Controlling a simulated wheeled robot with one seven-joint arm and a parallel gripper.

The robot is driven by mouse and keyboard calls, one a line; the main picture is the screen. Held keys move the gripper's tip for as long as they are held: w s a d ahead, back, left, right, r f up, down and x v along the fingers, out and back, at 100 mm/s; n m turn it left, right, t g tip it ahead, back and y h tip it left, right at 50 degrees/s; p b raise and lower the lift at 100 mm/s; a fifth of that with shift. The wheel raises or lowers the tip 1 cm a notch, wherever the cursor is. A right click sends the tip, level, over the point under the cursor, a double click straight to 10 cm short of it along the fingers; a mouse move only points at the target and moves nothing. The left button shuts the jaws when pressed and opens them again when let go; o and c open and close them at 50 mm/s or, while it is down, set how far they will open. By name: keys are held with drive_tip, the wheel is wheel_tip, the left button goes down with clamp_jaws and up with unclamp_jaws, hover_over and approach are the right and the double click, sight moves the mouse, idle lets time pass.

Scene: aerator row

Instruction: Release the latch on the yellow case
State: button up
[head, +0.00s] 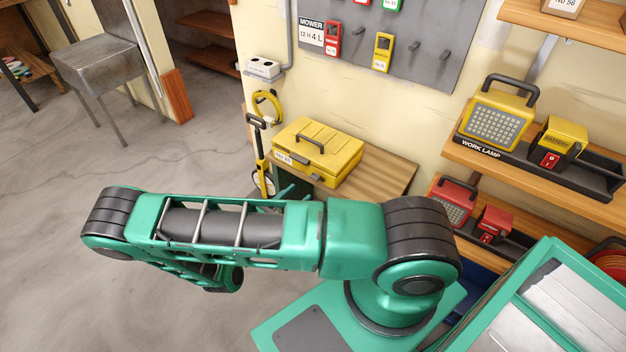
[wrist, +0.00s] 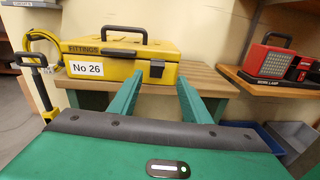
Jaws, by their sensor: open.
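The yellow case (head: 318,152) sits with its lid down on a wooden bench against the wall. In the wrist view the case (wrist: 120,72) shows its front, with a black handle on top and a white "No 26" label at the left. A dark latch (wrist: 157,69) is on the front, right of the label. My gripper (wrist: 159,82) is open, its two green fingers pointing at the case front on either side of the latch in the picture. No contact shows, and the exact gap is unclear. In the head view my arm hides most of the gripper.
The wooden bench top (head: 385,172) is bare to the right of the case. A yellow-and-black tool (head: 262,155) stands left of the case. Shelves on the right hold a yellow work lamp (head: 495,116) and a red lamp (head: 453,203). The floor at left is open.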

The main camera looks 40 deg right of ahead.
sight(314, 179)
drive_tip(key=shift+n+t, duration=0.5)
drive_tip(key=x, duration=1)
drive_tip(key=shift+w+d+f, duration=0.15)
drive_tip(key=shift+d+f, duration=0.05)
drive_tip(key=shift+f, duration=0.2)
drive_tip(key=shift+c, duration=0.6)
drive_tip(key=c, duration=0.9)
